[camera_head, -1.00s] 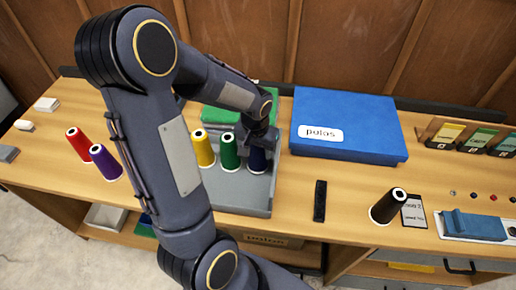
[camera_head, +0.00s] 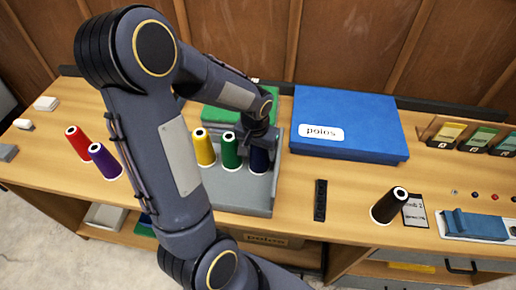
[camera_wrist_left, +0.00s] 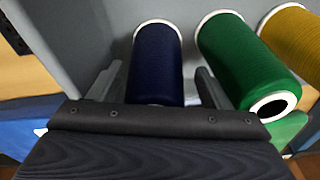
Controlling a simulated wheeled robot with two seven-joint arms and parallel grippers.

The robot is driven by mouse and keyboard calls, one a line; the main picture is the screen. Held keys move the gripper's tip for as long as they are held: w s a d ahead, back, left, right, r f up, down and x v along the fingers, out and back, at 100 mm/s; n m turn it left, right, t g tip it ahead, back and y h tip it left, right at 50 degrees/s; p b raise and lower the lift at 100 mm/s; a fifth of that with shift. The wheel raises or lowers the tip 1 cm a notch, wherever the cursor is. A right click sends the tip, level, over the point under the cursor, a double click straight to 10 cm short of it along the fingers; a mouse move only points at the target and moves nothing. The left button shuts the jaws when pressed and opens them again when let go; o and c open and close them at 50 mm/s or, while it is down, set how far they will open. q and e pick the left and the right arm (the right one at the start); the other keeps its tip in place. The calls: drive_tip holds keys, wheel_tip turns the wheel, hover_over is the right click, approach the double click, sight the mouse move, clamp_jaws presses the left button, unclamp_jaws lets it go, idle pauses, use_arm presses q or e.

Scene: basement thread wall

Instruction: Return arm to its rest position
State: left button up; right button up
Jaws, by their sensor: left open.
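My left arm comes in from the left and crosses the head view. My left gripper (camera_head: 258,143) is at the navy spool (camera_head: 258,162) on the grey tray (camera_head: 247,209). In the left wrist view the open fingers (camera_wrist_left: 155,90) stand on either side of the navy spool (camera_wrist_left: 157,62), with a visible gap on each side. The green spool (camera_head: 230,152) stands next to it and also shows in the wrist view (camera_wrist_left: 243,55). The yellow spool (camera_head: 204,149) stands left of the green one. My right gripper is not in view.
Red (camera_head: 76,141) and purple (camera_head: 103,160) spools stand on the left of the bench. A blue box (camera_head: 350,115) lies right of the tray. A black spool (camera_head: 388,206) and a blue-topped block (camera_head: 474,225) are on the right.

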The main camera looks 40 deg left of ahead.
use_arm(q)
wheel_tip(320, 180, up, 7)
drive_tip(key=s+d+r+t+h, duration=0.2)
drive_tip(key=s+d+r, duration=0.1)
drive_tip(key=s+d, duration=0.3)
drive_tip(key=s+d+r+m+t+h, duration=0.1)
drive_tip(key=s+d+r+t+h, duration=0.1)
drive_tip(key=s+d, duration=0.3)
drive_tip(key=s+r, duration=0.1)
drive_tip(key=s, duration=0.3)
drive_tip(key=shift+d+r, duration=0.35)
drive_tip(key=shift+d, duration=0.05)
idle(0.4)
